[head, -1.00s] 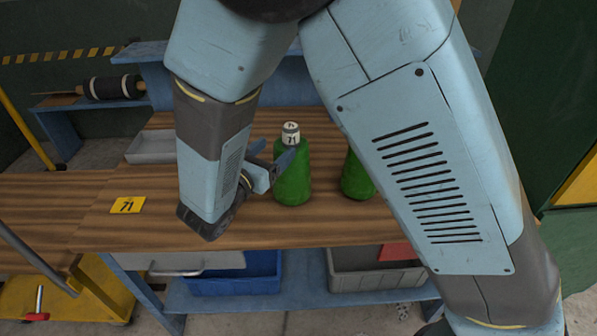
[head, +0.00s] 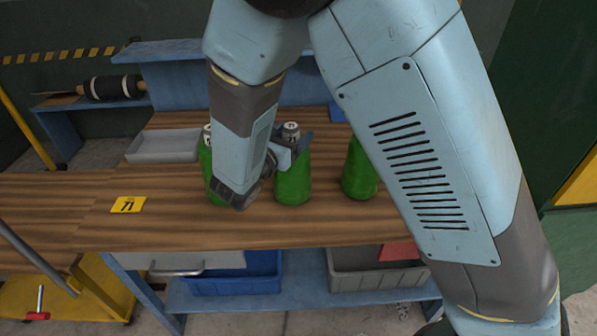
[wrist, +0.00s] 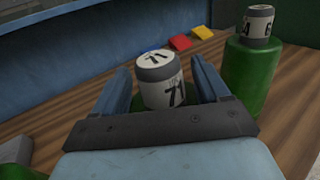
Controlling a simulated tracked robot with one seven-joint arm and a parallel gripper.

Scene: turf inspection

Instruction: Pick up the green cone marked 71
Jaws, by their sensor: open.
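The green cone marked 71 (head: 293,183) stands upright on the wooden table, the middle of three green cones in the head view. Its white cap, with a black 71, shows in the wrist view (wrist: 160,75). My gripper (head: 287,153) is open at the cone's upper part. I cannot tell whether a finger touches the cone.
A second green cone (head: 358,175) stands to the right, its top hidden by my arm. A third (head: 209,165) is partly behind my arm at left. A yellow 71 card (head: 127,205) and grey tray (head: 165,147) lie left. Red (wrist: 180,42) and yellow (wrist: 202,32) pieces lie behind.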

